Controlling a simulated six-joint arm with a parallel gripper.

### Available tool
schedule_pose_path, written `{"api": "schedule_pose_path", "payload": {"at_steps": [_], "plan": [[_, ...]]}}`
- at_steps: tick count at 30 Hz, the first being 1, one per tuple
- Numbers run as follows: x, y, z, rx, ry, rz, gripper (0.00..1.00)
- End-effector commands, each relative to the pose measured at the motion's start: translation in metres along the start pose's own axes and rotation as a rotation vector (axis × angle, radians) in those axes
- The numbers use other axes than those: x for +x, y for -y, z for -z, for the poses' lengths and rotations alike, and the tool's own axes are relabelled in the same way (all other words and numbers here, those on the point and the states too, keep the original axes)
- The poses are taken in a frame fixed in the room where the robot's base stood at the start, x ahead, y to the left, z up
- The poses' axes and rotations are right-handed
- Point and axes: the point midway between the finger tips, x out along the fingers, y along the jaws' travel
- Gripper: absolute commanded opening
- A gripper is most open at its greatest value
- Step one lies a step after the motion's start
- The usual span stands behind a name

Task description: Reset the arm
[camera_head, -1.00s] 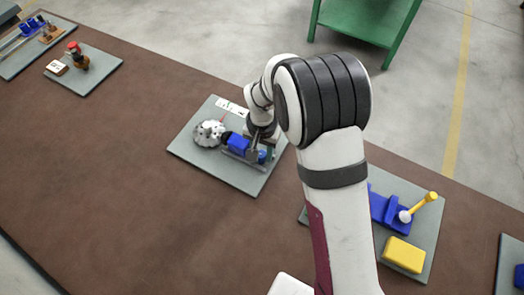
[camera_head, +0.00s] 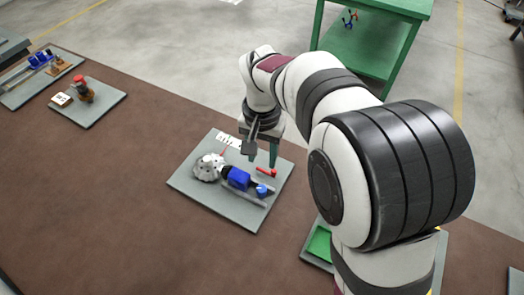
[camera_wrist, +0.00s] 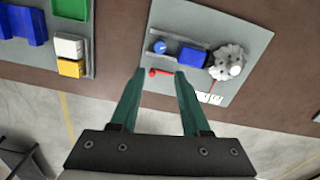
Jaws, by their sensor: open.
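My gripper (camera_head: 260,153) is open and empty, held above the back edge of the middle grey board (camera_head: 222,203). In the wrist view, its two green fingers (camera_wrist: 159,76) point toward the same board (camera_wrist: 222,22). The board carries a screw jack with a blue block (camera_head: 238,178) and a blue round knob (camera_head: 262,190) on a grey rail, and a white toothed disc (camera_head: 208,167). A small red handle (camera_head: 266,171) lies near the rail; in the wrist view (camera_wrist: 160,72) it appears between the fingertips. Nothing is seen gripped.
Two boards with small parts, one holding a red-topped brown piece (camera_head: 83,88), lie on the brown table (camera_head: 110,190) at the far left. My arm hides most of the right-hand board. A green stand (camera_head: 375,50) is behind the table. Table left of the middle board is clear.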

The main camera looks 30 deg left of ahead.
Motion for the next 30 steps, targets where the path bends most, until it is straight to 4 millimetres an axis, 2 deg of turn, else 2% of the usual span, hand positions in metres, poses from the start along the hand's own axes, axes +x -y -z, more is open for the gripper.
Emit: {"api": "schedule_pose_path", "payload": {"at_steps": [4, 17, 19, 20, 22, 23, 24, 27, 30], "plan": [[-0.011, 0.000, 0.000, 0.000, -0.001, 0.000, 0.46], [-0.013, -0.003, 0.000, 0.006, 0.000, 0.000, 0.46], [-0.023, -0.025, -0.003, 0.044, 0.004, 0.008, 0.46], [-0.031, -0.042, -0.007, 0.075, 0.007, 0.013, 0.46], [-0.052, -0.096, -0.028, 0.177, 0.016, 0.034, 0.46], [-0.059, -0.120, -0.043, 0.228, 0.022, 0.044, 0.46], [-0.066, -0.150, -0.066, 0.298, 0.030, 0.060, 0.46], [-0.070, -0.201, -0.132, 0.459, 0.040, 0.102, 0.46], [-0.060, -0.219, -0.182, 0.572, 0.045, 0.135, 0.46]]}}
